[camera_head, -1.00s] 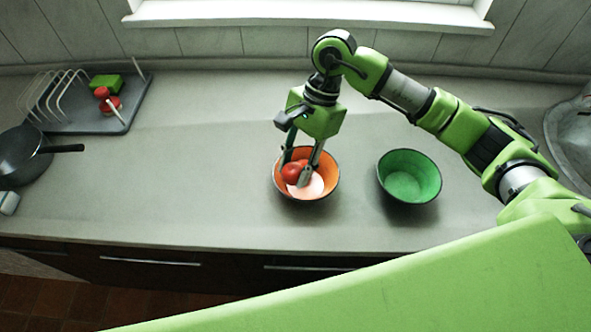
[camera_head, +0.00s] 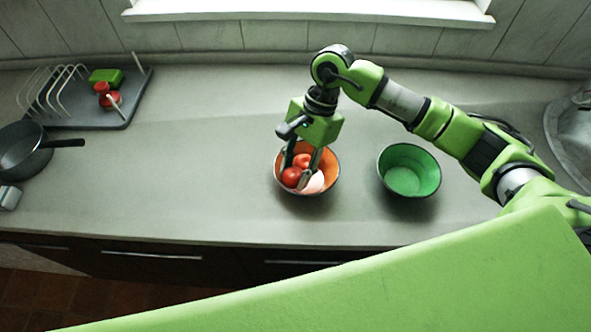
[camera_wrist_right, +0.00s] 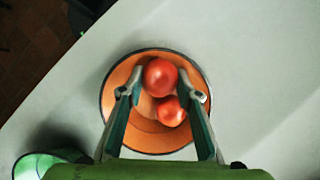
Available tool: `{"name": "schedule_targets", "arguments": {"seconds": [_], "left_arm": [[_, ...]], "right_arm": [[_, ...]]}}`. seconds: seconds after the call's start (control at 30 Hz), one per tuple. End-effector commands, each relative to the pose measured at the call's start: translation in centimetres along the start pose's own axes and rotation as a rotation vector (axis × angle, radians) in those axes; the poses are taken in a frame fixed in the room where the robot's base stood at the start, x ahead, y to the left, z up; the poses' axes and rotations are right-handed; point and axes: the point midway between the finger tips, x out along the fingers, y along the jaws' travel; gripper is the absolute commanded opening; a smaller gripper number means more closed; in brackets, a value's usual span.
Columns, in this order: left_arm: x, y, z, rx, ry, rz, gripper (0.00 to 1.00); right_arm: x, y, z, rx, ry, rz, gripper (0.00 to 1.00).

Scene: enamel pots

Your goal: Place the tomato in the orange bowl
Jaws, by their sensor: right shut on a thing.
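The orange bowl (camera_head: 330,161) with a dark rim stands on the counter. Two red tomatoes are inside its outline: a front one (camera_head: 291,177) and one just behind it (camera_head: 302,160). My right gripper (camera_head: 295,176) points down into the bowl, shut on the front tomato. In the right wrist view this tomato (camera_wrist_right: 160,77) is between the fingertips, and the other tomato (camera_wrist_right: 172,111) is beside it. Whether the held tomato touches the bowl's bottom is hidden. My left gripper is not in view.
An empty green bowl (camera_head: 409,171) stands to the right. A dark pan (camera_head: 22,154) is at the left edge. A grey drying tray (camera_head: 115,115) with a rack, a green block and red items is at the back left. The counter between is clear.

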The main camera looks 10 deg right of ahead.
Motion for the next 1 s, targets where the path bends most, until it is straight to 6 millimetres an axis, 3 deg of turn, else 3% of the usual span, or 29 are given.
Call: {"name": "schedule_targets", "arguments": {"seconds": [0.37,0.6,0.7,1.0], "left_arm": [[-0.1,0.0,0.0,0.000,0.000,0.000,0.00],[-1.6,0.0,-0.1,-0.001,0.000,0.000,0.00],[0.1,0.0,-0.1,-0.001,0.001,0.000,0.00],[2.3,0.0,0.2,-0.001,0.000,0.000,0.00]], "right_arm": [[-0.1,0.0,0.1,0.000,0.000,0.000,0.38],[-1.6,-0.1,0.4,-0.001,0.001,-0.003,0.38],[-3.7,-0.2,0.1,-0.002,0.004,-0.008,0.38],[-10.3,-0.1,0.2,0.000,0.002,-0.004,0.38]]}}
